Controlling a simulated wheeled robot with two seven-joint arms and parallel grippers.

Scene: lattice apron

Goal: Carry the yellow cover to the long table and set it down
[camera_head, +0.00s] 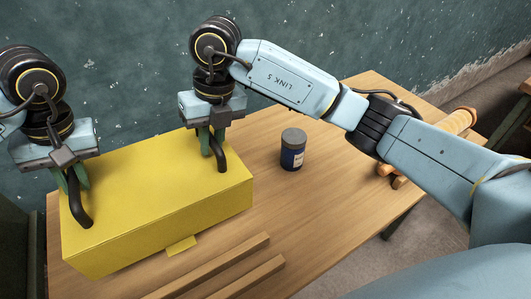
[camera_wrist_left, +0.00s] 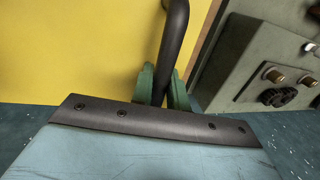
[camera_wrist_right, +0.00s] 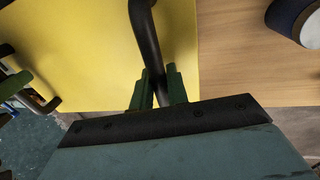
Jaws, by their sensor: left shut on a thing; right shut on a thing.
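The yellow cover (camera_head: 160,205) is a box shape with two dark bar handles on top. It is at the left part of the wooden table (camera_head: 330,215) in the head view; whether its underside touches the tabletop I cannot tell. My left gripper (camera_head: 76,180) is shut on the left handle (camera_wrist_left: 174,40). My right gripper (camera_head: 212,140) is shut on the right handle (camera_wrist_right: 145,35). The cover's yellow face also fills much of the left wrist view (camera_wrist_left: 75,50) and the right wrist view (camera_wrist_right: 95,55). Its far side is hidden.
A dark jar with a grey lid (camera_head: 292,149) stands right of the cover. Two wooden strips (camera_head: 215,270) lie along the front. A wooden object (camera_head: 455,122) is at the right end, partly behind my right arm. A grey-green panel with knobs (camera_wrist_left: 265,75) shows in the left wrist view.

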